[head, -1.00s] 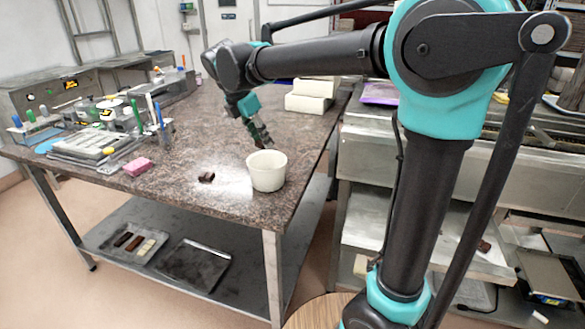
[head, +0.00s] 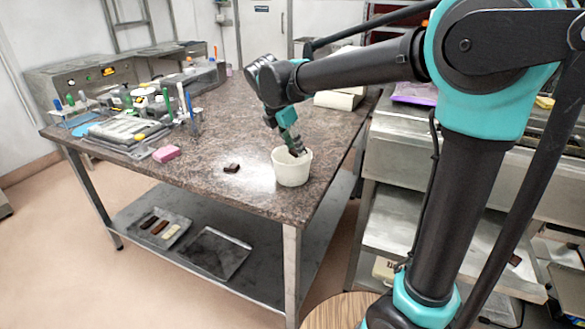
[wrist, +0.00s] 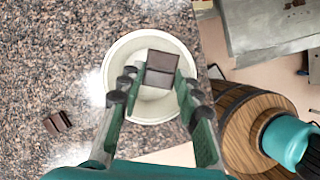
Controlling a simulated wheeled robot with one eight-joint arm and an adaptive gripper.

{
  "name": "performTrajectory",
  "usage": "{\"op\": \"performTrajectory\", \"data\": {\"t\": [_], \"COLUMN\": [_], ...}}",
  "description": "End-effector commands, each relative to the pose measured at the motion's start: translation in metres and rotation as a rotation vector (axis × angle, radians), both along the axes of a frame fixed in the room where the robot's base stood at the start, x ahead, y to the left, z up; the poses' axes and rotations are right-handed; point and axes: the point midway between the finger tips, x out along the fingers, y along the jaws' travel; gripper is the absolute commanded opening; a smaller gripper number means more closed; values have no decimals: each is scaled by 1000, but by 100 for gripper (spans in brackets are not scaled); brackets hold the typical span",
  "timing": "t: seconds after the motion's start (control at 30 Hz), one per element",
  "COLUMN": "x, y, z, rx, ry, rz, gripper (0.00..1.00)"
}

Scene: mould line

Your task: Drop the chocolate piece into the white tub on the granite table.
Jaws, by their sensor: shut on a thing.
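The white tub (head: 292,172) stands upright near the front right corner of the granite table (head: 215,118). My gripper (head: 299,151) is at the tub's mouth in the head view, pointing down. In the wrist view my gripper (wrist: 153,88) is shut on a dark chocolate piece (wrist: 160,69), which shows over the opening of the tub (wrist: 141,112). The tub's pale inside shows around the piece. I cannot tell how far the piece is below the rim. The head view hides the piece.
Another dark chocolate piece (head: 232,168) lies on the granite left of the tub. White blocks (head: 338,99) stand behind. A wooden barrel (wrist: 246,117) is beside the table.

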Motion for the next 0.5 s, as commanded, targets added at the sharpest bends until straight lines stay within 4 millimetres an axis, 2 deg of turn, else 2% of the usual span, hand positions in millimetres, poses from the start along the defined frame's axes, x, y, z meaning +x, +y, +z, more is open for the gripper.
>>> {"op": "performTrajectory", "data": {"t": [0.17, 0.2, 0.37, 0.5], "x": [0, 0, 0, 0], "y": [0, 0, 0, 0], "z": [0, 0, 0, 0], "rx": [0, 0, 0, 0], "ry": [0, 0, 0, 0], "rz": [0, 0, 0, 0], "gripper": [15, 38, 58, 58]}}
